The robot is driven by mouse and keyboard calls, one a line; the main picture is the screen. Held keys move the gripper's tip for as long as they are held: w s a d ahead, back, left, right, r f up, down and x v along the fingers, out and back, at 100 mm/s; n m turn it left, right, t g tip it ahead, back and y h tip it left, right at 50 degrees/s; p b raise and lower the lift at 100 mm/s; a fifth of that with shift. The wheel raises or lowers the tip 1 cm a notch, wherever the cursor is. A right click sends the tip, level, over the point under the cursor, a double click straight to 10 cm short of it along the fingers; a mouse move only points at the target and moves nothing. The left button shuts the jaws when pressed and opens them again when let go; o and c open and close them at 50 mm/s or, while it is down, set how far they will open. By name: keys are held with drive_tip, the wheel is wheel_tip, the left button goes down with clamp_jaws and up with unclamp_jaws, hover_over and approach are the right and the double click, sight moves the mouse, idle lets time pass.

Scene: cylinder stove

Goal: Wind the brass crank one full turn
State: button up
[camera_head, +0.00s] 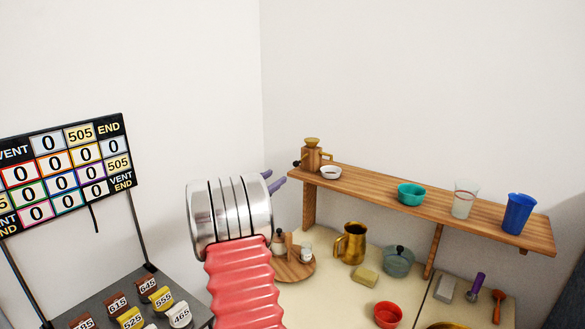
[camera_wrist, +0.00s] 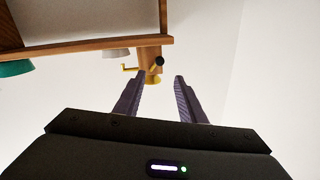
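A wooden mill (camera_head: 312,158) with a brass bowl on top stands at the left end of the wooden shelf, with a black knob (camera_head: 297,164) at its left side. The wrist view, where things appear upside down, shows the mill's wooden body (camera_wrist: 147,54), the brass crank (camera_wrist: 130,68) and the black knob (camera_wrist: 159,61). My gripper (camera_head: 276,178) has purple fingers; in the head view they are left of and below the mill. In the wrist view my gripper (camera_wrist: 158,76) is open and empty, with the knob beyond the fingertips, between them in the picture.
The shelf (camera_head: 385,190) also bears a white bowl (camera_head: 331,172), a teal bowl (camera_head: 411,194), a glass (camera_head: 463,198) and a blue cup (camera_head: 518,214). Below are a brass jug (camera_head: 351,243) and a pot (camera_head: 398,261). A number board (camera_head: 68,170) stands left.

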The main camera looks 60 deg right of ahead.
sight(295, 165)
drive_tip(key=d, duration=0.8)
drive_tip(key=s+d, duration=0.1)
drive_tip(key=d, duration=0.3)
drive_tip(key=shift+s+d, duration=0.1)
drive_tip(key=shift+d, duration=0.15)
drive_tip(key=shift+c, duration=0.3)
clamp_jaws()
